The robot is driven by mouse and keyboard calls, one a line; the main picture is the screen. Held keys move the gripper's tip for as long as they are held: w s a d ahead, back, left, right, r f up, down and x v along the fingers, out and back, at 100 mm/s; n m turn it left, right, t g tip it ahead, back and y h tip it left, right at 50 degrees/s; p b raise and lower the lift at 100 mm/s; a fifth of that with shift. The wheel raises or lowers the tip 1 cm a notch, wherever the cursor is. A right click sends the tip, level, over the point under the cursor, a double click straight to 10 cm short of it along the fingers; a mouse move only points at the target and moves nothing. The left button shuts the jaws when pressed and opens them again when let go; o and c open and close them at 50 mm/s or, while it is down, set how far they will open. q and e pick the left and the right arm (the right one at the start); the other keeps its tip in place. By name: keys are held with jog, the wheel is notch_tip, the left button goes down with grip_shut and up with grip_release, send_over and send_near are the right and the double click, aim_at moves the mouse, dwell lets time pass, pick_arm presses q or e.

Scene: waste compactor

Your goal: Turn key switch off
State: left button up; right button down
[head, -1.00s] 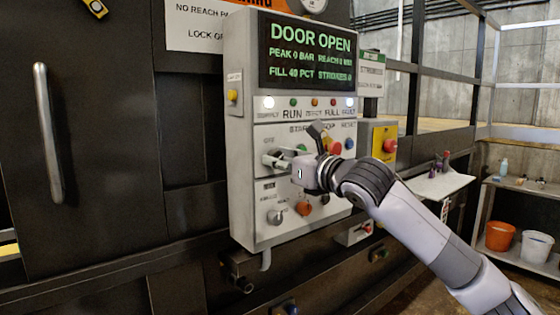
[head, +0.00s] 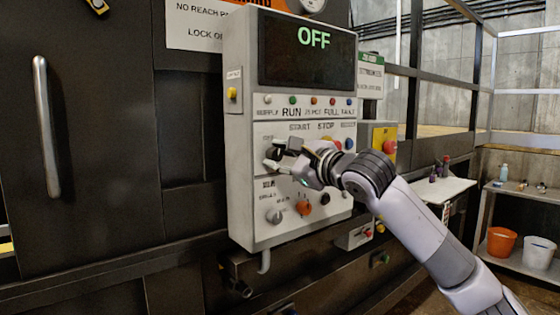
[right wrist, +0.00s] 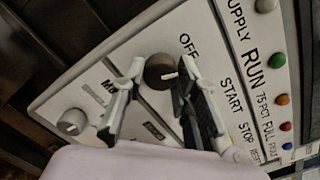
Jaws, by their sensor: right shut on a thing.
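The key switch (right wrist: 158,72) is a dark round switch with a small light mark on it. It sits beside the "OFF" label on the control panel (head: 240,190). The display (head: 308,45) above reads "OFF" in green. In the head view the gripper partly hides the switch. My left gripper is not in view.
Several small lamps run in a row under the display. A grey knob (head: 274,215) and an orange knob (head: 304,207) sit below the gripper. A yellow box with a red button (head: 389,147) is to the right. A dark door with a long handle (head: 46,130) is left.

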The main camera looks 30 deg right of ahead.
jog(key=shift+r+n, duration=0.15)
jog(key=shift+n, duration=1.35)
jog(key=c, duration=1.2)
grip_release()
jog(key=shift+c, duration=0.2)
jog(key=s, duration=1.2)
jog(key=shift+d, duration=0.45)
